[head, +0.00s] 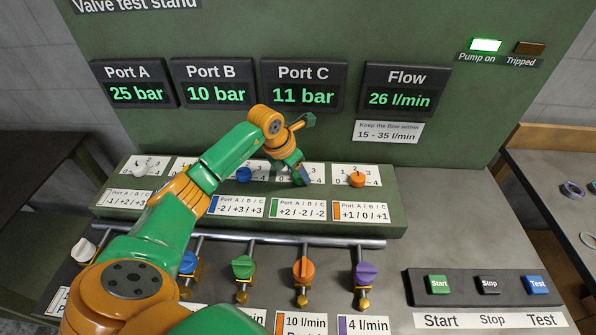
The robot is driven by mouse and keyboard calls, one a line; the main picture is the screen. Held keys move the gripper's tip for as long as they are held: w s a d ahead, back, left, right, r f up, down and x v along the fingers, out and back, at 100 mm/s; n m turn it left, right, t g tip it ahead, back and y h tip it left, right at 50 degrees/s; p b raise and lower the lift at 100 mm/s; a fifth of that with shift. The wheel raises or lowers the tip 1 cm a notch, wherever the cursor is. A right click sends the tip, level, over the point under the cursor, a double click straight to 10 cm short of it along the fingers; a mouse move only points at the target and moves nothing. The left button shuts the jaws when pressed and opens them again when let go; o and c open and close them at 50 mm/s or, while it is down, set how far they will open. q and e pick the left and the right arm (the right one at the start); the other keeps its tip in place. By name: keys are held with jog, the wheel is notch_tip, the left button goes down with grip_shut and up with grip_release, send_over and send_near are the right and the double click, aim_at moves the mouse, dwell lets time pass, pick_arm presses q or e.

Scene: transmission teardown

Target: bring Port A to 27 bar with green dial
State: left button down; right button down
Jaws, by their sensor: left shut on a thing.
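The Port A display (117,83) reads 25 bar. The green-marked label (301,209) on the sloped panel reads +2 / -2 / -2 for A/B/C. My left gripper (300,177) points down at the dial position above that label and is shut there. The green dial itself is hidden by the gripper, and its setting cannot be read. No right gripper shows.
The Port B display (215,82) reads 10 bar, Port C (305,86) 11 bar, Flow (402,90) 26 l/min. The Pump on lamp (485,45) is lit. The blue dial (243,174) and orange dial (357,179) flank my gripper. Coloured valves stand below.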

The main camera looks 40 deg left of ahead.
pick_arm(q)
jog(key=shift+w+a+f+m+h+b, duration=0.15)
jog(key=shift+m+h+b, duration=0.15)
jog(key=shift+m+b, duration=1.1)
jog(key=shift+m, duration=0.2)
jog(key=m+g+h+b, duration=0.1)
jog(key=m, duration=0.2)
jog(key=shift+m+g+h+b, duration=0.4)
jog(key=shift+m+h+b, duration=0.15)
jog(key=shift+m, duration=0.65)
jog(key=shift+c, duration=1.5)
grip_release()
jog(key=shift+w, duration=0.1)
jog(key=shift+r, duration=0.2)
